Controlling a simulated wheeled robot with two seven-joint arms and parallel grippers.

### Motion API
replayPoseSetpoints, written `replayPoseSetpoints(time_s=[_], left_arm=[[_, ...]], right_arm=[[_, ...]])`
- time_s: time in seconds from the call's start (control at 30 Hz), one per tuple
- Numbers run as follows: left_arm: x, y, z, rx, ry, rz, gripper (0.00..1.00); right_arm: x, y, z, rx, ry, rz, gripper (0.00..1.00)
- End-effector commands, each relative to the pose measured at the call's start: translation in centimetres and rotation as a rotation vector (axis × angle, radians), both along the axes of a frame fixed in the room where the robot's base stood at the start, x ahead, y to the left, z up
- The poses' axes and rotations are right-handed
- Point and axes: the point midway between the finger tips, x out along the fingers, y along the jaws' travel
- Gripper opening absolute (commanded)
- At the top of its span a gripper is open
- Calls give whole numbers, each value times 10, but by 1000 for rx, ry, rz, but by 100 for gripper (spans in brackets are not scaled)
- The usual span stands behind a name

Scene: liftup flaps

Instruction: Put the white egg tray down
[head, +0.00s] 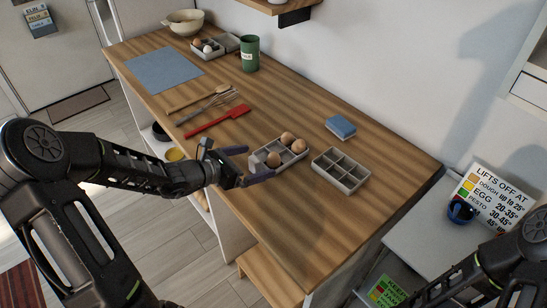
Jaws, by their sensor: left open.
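A white egg tray (295,155) with several brown eggs (287,138) in it sits on the wooden counter, right beside my left gripper (246,165). My left gripper is open, with its fingers at the tray's left end; I cannot tell whether they touch it. An empty white tray (341,171) with several compartments lies to the right. Another pale tray (213,45) with eggs stands at the far end of the counter. My right arm shows at the bottom right corner, but its gripper is out of view.
A blue block (340,127) lies behind the trays. A red spatula (217,121), a whisk (211,105), a blue mat (164,69), a green can (250,54) and a bowl (185,22) are farther left. The counter (300,220) is clear in front of the empty tray.

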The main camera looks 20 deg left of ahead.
Motion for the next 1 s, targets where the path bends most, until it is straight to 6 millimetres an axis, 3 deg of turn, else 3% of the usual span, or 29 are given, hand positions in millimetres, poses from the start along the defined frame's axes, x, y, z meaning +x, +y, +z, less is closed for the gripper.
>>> replayPoseSetpoints(time_s=[0.33,1.0], left_arm=[[35,-24,-15,-2,-1,-3,100],[37,-24,-16,0,0,-1,98]], right_arm=[[-1,0,6,-2,3,-1,58],[-1,0,6,-2,3,-1,58]])
